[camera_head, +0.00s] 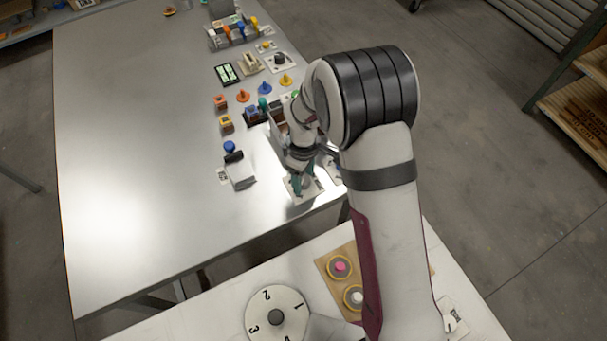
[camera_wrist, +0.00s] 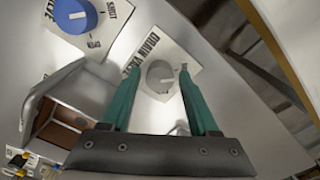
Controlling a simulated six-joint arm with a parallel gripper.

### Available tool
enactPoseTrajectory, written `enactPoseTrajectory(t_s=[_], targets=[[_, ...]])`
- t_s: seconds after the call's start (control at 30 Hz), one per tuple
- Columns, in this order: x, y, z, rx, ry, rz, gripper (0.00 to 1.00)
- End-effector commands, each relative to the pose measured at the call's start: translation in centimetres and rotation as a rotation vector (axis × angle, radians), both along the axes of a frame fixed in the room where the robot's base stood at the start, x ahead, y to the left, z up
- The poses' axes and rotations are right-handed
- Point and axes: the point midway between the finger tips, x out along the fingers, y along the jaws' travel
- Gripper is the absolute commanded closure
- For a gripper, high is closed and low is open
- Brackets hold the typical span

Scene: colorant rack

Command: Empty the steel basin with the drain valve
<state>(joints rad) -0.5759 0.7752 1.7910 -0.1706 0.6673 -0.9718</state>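My gripper (camera_wrist: 157,80) is open, with two teal fingers pointing down over the drain valve's grey knob (camera_wrist: 160,77). The knob lies between the fingertips in the wrist view, and I cannot tell whether they touch it. The knob sits on a white plate printed "DRAIN VALVE" (camera_wrist: 149,45). What looks like the steel basin (camera_wrist: 31,108), an open grey-walled container with brown inside, stands to the left; its fill level is unclear. In the head view my gripper (camera_head: 303,184) is low over the table's near right corner, and the arm hides much of this area.
A blue knob (camera_wrist: 75,14) on a labelled plate is close to the drain valve. Coloured cones, small orange blocks and a rack (camera_head: 232,33) line the table's right side. The steel table (camera_head: 125,150) is clear on its left. A numbered dial (camera_head: 262,300) is on the near white surface.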

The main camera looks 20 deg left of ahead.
Motion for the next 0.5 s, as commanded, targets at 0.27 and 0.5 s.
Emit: enactPoseTrajectory(t_s=[0.27, 0.5], targets=[[0.0, 0.0, 0.03, 0.0, 0.0, 0.0, 0.91], [0.0, 0.0, 0.04, 0.0, 0.0, -0.003, 1.0]])
